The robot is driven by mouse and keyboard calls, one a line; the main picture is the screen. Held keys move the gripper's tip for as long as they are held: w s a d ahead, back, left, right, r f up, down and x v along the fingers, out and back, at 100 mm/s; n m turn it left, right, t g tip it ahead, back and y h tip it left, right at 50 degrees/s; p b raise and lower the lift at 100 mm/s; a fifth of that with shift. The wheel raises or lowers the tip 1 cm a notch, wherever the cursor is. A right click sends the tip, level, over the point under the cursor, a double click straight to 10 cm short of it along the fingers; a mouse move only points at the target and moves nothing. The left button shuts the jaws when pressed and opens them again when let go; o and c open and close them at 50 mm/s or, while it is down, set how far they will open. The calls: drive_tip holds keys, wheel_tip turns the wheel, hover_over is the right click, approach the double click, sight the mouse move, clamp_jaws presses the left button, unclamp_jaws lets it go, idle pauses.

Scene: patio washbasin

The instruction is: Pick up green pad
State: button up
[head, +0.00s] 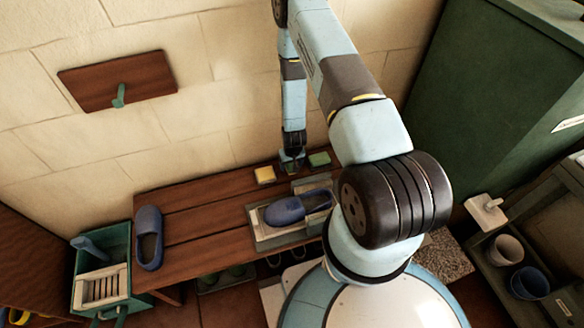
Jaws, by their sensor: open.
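A small green pad (319,159) lies on the back part of the brown wooden bench (190,222), near the wall. My gripper (292,165) points down at the back of the bench, just left of the green pad and apart from it in the picture. It is open and small in view, so its fingertips and their height above the bench are hard to make out. A yellow pad (265,175) lies on the bench to the left of my gripper.
A blue clog (284,210) rests on a tray (259,238) on the bench. Another clog (149,238) lies at the bench's left end. A green basin (119,240) stands left, a green cabinet (480,90) right. The bench's middle left is clear.

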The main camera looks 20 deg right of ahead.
drive_tip(key=shift+w+f, duration=0.1)
drive_tip(key=shift+f, duration=0.45)
drive_tip(key=c, duration=1.2)
drive_tip(key=shift+o, duration=0.2)
drive_tip(key=shift+r, duration=0.1)
drive_tip(key=shift+r, duration=0.6)
drive_tip(key=s+d+r, duration=0.1)
drive_tip(key=s+r, duration=1)
drive_tip(key=s, duration=0.3)
drive_tip(key=shift+r, duration=0.35)
